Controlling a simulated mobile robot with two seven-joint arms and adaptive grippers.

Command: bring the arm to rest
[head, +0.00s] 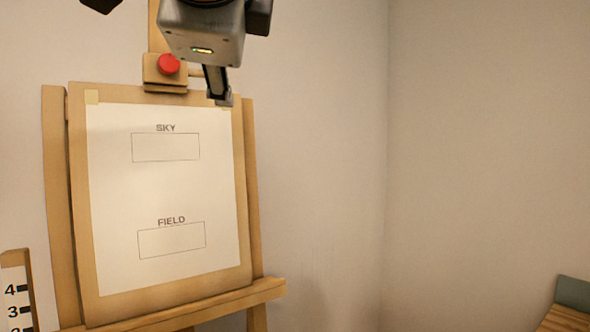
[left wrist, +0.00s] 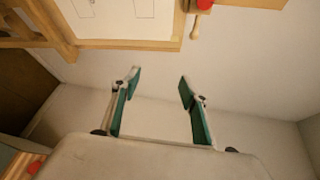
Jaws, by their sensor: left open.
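My left gripper (head: 220,98) hangs at the top of the head view, in front of the upper right corner of the easel board (head: 243,200). One dark finger shows there. In the left wrist view the gripper (left wrist: 159,78) has its two green-padded fingers spread wide with nothing between them. The board, with its white paper (head: 165,190), appears upside down beyond the fingertips in that view. The paper has two outlined boxes marked SKY and FIELD, both blank. My right gripper is in neither view.
A red knob (head: 168,64) is on the easel's upper clamp, close to my left gripper in the picture. A numbered scale (head: 17,290) stands at the lower left. A slatted wooden thing (head: 567,318) shows at the lower right. Bare wall fills the space right of the easel.

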